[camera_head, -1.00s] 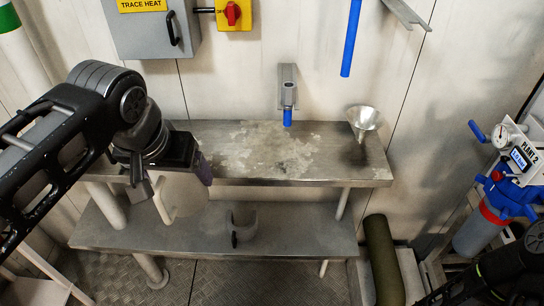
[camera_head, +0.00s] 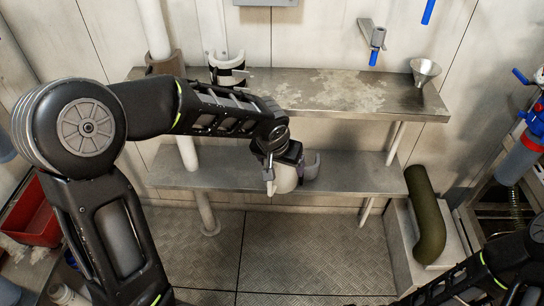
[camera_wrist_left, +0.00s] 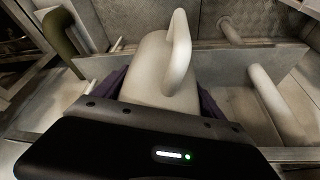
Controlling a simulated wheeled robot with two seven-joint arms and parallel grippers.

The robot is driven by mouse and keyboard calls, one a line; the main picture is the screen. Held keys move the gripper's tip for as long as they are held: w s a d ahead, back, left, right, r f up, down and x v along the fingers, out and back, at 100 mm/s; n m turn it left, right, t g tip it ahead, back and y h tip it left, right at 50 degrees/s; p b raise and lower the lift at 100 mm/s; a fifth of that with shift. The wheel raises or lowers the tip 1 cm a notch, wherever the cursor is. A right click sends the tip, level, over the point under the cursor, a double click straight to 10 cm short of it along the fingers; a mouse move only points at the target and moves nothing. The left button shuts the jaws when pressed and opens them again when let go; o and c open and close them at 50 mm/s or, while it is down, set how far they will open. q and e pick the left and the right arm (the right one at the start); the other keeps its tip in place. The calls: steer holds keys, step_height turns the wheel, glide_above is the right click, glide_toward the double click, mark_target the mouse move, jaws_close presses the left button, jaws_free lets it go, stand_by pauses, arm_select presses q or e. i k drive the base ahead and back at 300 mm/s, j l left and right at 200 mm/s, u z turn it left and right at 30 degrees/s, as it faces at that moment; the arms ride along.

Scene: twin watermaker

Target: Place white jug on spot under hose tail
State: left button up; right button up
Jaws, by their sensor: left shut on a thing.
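The white jug (camera_head: 287,181) is held in my left gripper (camera_head: 279,165), in front of the lower shelf. In the left wrist view the jug (camera_wrist_left: 148,68) lies between the purple fingers of the left gripper (camera_wrist_left: 160,100), with its handle standing up. The grey hose fitting with a blue hose tail (camera_head: 373,58) hangs on the wall over the upper shelf, up and right of the jug. A grey open-fronted cradle (camera_head: 311,166) on the lower shelf appears just right of the jug; I cannot tell if they touch. My right gripper is out of view.
The stained upper shelf (camera_head: 340,92) carries a metal funnel (camera_head: 424,71) at its right end and a banded grey holder (camera_head: 228,70) at its left. The lower shelf (camera_head: 365,178) is bare to the right.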

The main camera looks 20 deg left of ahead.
mark_target(401, 100)
steer(key=z, duration=0.9)
steer(key=i+j+z, duration=0.1)
steer(key=z, duration=0.2)
steer(key=i+j, duration=0.2)
steer(key=j, duration=0.15)
